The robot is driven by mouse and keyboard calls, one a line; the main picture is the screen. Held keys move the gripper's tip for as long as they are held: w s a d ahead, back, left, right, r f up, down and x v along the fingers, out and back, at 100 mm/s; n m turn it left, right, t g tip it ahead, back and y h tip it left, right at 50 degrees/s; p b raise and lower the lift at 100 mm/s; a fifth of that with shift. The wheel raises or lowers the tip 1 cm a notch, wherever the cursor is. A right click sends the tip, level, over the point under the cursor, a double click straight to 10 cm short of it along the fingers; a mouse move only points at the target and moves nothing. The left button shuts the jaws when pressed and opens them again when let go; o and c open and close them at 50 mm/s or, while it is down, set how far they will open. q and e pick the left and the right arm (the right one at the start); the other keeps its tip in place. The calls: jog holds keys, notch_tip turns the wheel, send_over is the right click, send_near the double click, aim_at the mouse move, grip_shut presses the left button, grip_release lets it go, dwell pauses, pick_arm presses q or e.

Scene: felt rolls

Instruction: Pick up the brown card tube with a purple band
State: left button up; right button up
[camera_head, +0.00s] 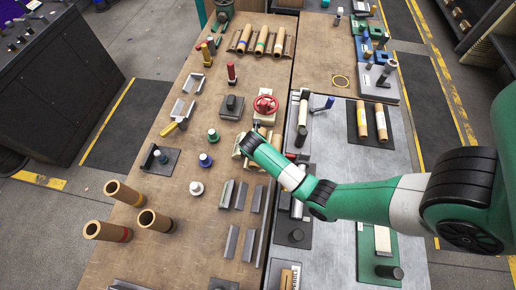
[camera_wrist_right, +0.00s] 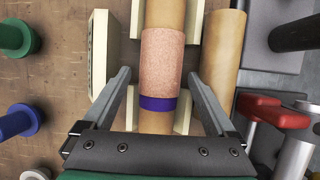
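In the right wrist view, a tan-brown card tube (camera_wrist_right: 156,122) with a purple band (camera_wrist_right: 158,103) lies lengthwise between cream blocks. A pinkish sleeve (camera_wrist_right: 162,62) wraps it just beyond the band. My right gripper (camera_wrist_right: 159,76) is open, one finger on each side of the tube, with visible gaps. I cannot tell how far its fingertips are above the tube. In the head view, my right gripper (camera_head: 247,142) reaches in from the right over the middle of the bench and mostly hides this tube. My left gripper is not in view.
Another tan tube (camera_wrist_right: 222,55) lies close on the right. Red and silver parts (camera_wrist_right: 275,115) stand right of the gripper; a red handwheel (camera_head: 265,104) stands beyond it. Green (camera_wrist_right: 18,38) and blue (camera_wrist_right: 22,121) spools stand left. Tubes lie on a rack (camera_head: 287,46) farther back.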

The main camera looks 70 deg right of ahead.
grip_shut()
jog(key=shift+r, duration=0.1)
dwell(0.4)
jog(key=shift+r+p, duration=0.4)
jog(key=shift+r, duration=0.2)
jog(key=r+p, duration=0.1)
jog(key=r, duration=0.2)
jog(key=shift+a+p, duration=0.2)
jog(key=shift+p, duration=0.15)
jog(key=a+r, duration=0.1)
jog(key=s+a+r+p, duration=0.1)
jog(key=r, duration=0.1)
jog(key=a+r+p, duration=0.1)
jog(key=shift+s+a+r, duration=0.2)
jog(key=shift+s, duration=0.05)
jog(key=s+a+r+p, duration=0.2)
jog(key=s+a+r, duration=0.2)
jog(key=a, duration=0.5)
jog(key=shift+r+p, duration=0.15)
jog(key=shift+p, duration=0.15)
